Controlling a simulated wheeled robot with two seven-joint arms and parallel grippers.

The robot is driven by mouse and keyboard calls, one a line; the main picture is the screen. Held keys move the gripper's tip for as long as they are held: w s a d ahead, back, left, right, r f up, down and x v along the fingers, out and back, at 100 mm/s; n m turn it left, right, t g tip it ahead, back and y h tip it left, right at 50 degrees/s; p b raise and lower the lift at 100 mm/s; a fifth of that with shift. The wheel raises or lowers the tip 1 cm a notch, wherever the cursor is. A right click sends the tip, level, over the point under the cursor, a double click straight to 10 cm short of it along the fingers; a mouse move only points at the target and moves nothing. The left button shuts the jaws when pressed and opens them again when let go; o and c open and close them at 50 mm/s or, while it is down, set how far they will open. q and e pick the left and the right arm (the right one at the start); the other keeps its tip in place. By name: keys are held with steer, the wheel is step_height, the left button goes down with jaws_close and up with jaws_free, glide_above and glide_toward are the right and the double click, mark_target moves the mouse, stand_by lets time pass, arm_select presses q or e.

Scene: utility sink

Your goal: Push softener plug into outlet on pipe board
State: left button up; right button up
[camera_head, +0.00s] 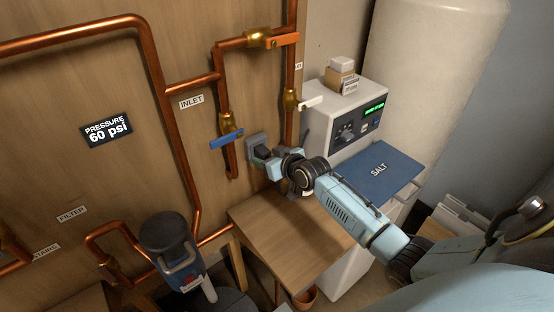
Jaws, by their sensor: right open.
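The outlet (256,139) is a grey box on the wooden pipe board, just right of the blue-handled valve. My right gripper (262,156) is at its front, with light-blue fingers open around or beside a small dark piece. That dark piece looks like the softener plug (263,153), against or very close to the outlet face. The fingers and wrist partly cover it, so I cannot tell how deep it sits. No cord can be made out. The softener (346,118) is the white unit with a green display, right of the gripper.
Copper pipes run over the board (120,175). The blue valve handle (227,139) is close left of the outlet, and a white lever (309,103) is above right. A wooden table (265,240) stands below my right arm.

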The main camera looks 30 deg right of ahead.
steer(key=v, duration=1.3)
steer(key=shift+p, duration=0.3)
steer(key=shift+r, duration=0.15)
steer(key=s+a+f+g, duration=0.2)
steer(key=s+a+g, duration=0.15)
steer(key=s, duration=0.45)
steer(key=s+a+f+n+g+h, duration=0.1)
steer(key=s+a+f+g, duration=0.2)
steer(key=s+a, duration=0.35)
steer(key=s+a+f+g, duration=0.2)
steer(key=s+a+g, duration=0.1)
steer(key=s, duration=0.7)
step_height(320, 180, down, 30)
steer(key=s+g+b, duration=0.2)
steer(key=b, duration=0.4)
steer(key=s+d+f+b, duration=0.1)
steer(key=s+f+b, duration=0.1)
steer(key=s+f, duration=0.6)
steer(key=s+d+f+g+b, duration=0.1)
steer(key=s+f+b, duration=0.2)
steer(key=s+f, duration=0.5)
step_height(320, 180, down, 5)
steer(key=shift+s+d+f+n, duration=0.1)
steer(key=shift+s+d+n, duration=0.2)
steer(key=shift+s+d, duration=0.1)
